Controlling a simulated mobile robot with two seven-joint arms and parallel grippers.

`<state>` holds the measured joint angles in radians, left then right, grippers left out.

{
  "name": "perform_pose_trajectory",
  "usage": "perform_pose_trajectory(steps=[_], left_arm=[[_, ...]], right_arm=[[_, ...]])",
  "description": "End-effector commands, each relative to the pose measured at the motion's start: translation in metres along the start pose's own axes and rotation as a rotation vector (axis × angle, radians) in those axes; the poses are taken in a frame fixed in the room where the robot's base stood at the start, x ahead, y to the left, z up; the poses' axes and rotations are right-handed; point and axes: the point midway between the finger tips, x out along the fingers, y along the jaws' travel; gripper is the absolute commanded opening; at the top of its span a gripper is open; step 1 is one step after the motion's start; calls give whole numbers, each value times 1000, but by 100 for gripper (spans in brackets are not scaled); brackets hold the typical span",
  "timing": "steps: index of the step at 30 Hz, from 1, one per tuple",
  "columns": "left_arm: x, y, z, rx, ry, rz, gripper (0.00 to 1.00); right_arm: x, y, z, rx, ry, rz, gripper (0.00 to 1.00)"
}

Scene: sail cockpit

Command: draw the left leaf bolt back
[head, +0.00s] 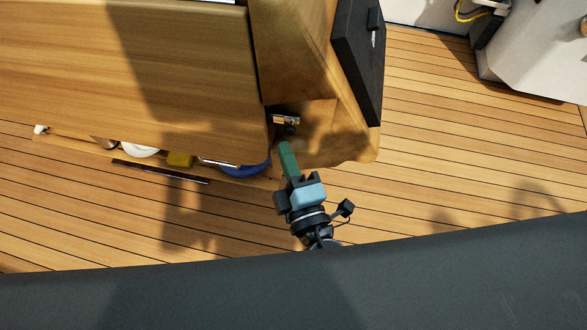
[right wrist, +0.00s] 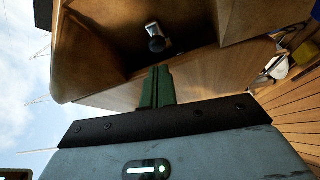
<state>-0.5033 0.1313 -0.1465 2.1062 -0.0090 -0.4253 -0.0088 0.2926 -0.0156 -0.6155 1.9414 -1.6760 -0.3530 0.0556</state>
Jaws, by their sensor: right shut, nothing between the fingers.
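The leaf bolt (head: 285,119) is a small metal fitting with a dark round knob (head: 290,129), under the table edge beside the wooden leaf (head: 130,75). In the right wrist view the bolt's knob (right wrist: 157,44) hangs from a pale metal bracket (right wrist: 151,28) against the shaded wood. My right gripper (head: 284,146) has green fingers pressed together, empty, pointing at the bolt from the near side. Its fingertips (right wrist: 160,70) appear just short of the knob, with a small gap in both views. My left gripper is in neither view.
Below the leaf's near edge a low shelf holds a white dish (head: 141,152), a yellow item (head: 180,159) and a blue round item (head: 245,168). A dark panel (head: 357,60) stands at the table's right. Open slatted deck (head: 450,150) lies right of it.

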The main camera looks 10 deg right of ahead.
Motion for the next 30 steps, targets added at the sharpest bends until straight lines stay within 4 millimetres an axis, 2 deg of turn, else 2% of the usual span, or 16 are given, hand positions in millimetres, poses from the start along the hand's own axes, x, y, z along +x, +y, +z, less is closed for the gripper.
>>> perform_pose_trajectory(steps=[1, 6, 12, 23, 30], left_arm=[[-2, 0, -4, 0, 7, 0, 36], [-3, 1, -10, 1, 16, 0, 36], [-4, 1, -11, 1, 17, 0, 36], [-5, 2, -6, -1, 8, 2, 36], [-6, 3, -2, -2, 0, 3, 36]], right_arm=[[9, 2, 0, -1, -1, 3, 0], [30, 1, 0, 0, 0, 2, 0], [39, 0, 0, 1, 0, 0, 0], [38, 0, 2, 0, -1, -1, 0], [19, 5, 35, -1, -2, -3, 0]])
